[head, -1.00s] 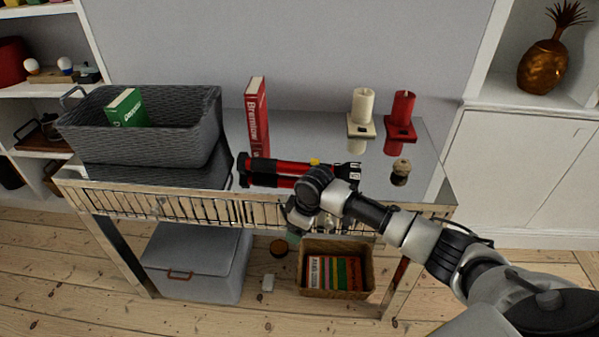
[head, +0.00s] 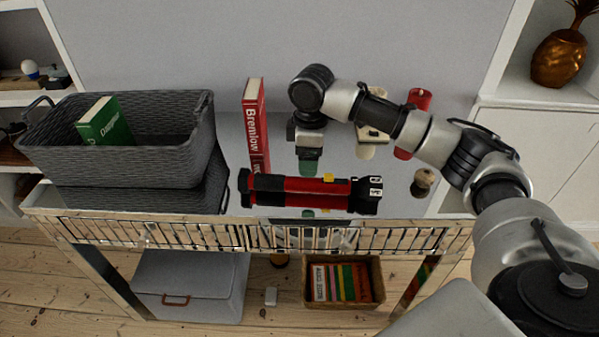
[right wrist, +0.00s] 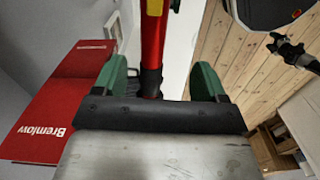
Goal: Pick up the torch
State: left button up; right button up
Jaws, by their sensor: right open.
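The torch (head: 300,191), red with black ends and a small yellow switch, lies lengthwise along the front of the shiny tabletop (head: 228,210). My right gripper (head: 308,165) is above the table, behind the torch's middle in the head view, with its green fingers pointing down. In the right wrist view the open green fingers (right wrist: 158,80) are apart, and the red body of the torch (right wrist: 153,45) shows in the gap between them. I cannot tell how far it is from the fingertips. My left gripper is not in view.
A red book (head: 256,125) stands just behind the torch. A grey basket (head: 150,165) with a green book is at the left. A red candle (head: 419,98), a partly hidden pale candle and a small cork-like item (head: 423,180) are at the right.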

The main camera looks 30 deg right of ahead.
aim_at(310, 179)
jog(key=shift+w+d+f, duration=0.1)
jog(key=shift+w+f, duration=0.35)
jog(key=shift+f, duration=0.15)
jog(key=f, duration=0.1)
jog(key=s+f, duration=0.1)
jog(key=f, duration=0.1)
jog(key=shift+w+f, duration=0.15)
jog(key=shift+f, duration=0.25)
jog(key=f, duration=0.5)
jog(key=shift+w+d+f+b, duration=0.15)
jog(key=shift+w+d+b, duration=0.1)
jog(key=shift+b, duration=0.05)
jog(key=c, duration=0.4)
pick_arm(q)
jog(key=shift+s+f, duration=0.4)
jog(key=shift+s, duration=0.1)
pick_arm(e)
jog(key=c, duration=0.8)
